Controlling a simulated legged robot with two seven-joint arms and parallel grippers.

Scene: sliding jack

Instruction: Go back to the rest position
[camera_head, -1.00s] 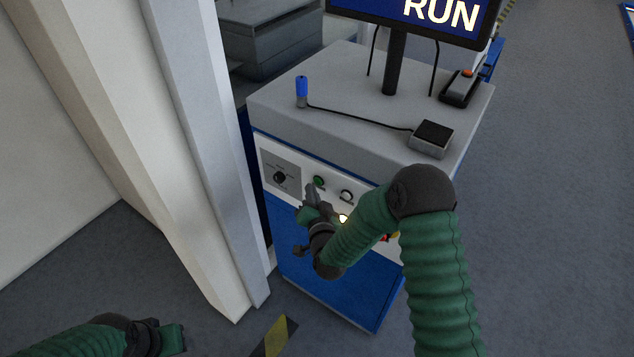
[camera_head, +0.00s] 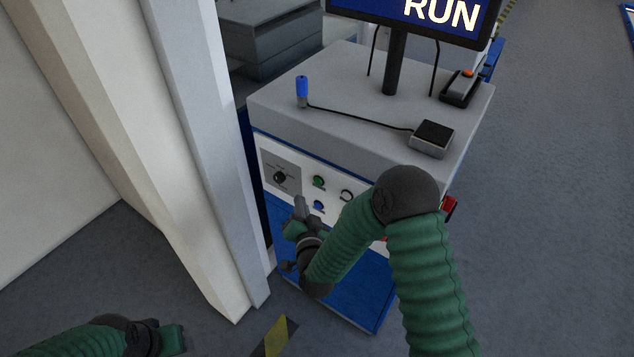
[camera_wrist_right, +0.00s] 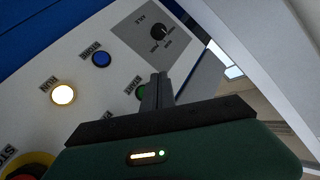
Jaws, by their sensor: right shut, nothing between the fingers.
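My right gripper (camera_head: 298,207) is shut and empty, in front of the control panel of the grey and blue cabinet. It hangs before the lower left part of the panel. In the right wrist view the shut fingers (camera_wrist_right: 157,92) point up at the panel, partly in front of a green button (camera_wrist_right: 142,91). A lit run button (camera_wrist_right: 64,95), a blue button (camera_wrist_right: 101,59) and a black knob (camera_wrist_right: 158,32) show there. Contact with the panel cannot be told. My left gripper (camera_head: 172,338) is at the bottom left, low over the floor; its fingers are unclear.
The cabinet top (camera_head: 330,120) carries a blue-tipped probe (camera_head: 302,90), a small box (camera_head: 432,138) and a RUN screen (camera_head: 430,18). A white pillar (camera_head: 205,150) stands close left of the panel. A red button (camera_head: 449,207) shows beside my right arm. Floor at right is clear.

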